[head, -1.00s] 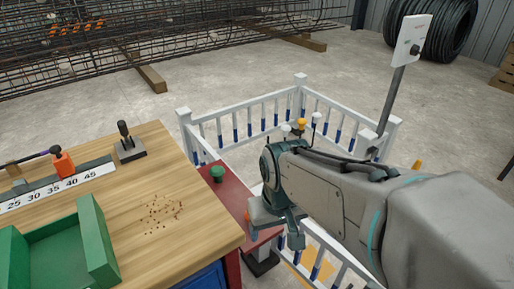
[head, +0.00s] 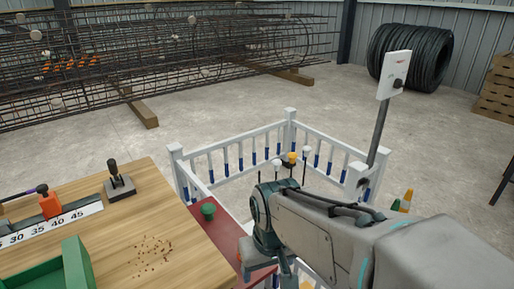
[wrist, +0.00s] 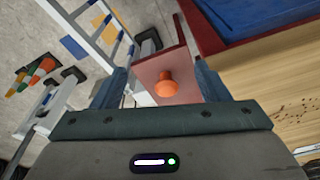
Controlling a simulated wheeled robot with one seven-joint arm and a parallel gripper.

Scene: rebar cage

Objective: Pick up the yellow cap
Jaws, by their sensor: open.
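A yellow cap (head: 292,157) shows in the head view beyond my arm, inside the white railing. It is small there, and what it sits on is partly hidden by my arm. My gripper (wrist: 160,68) is open in the wrist view, one finger at each side. An orange knob (wrist: 167,86) on a red shelf (wrist: 178,55) shows between the fingers; I cannot tell how far below it is.
A green knob (head: 208,210) stands on the red shelf beside the wooden table (head: 150,215). A white railing (head: 232,157) and a post with a white box (head: 395,74) stand close to my arm. Traffic cones (wrist: 42,67) are on the floor. Open concrete lies behind the railing.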

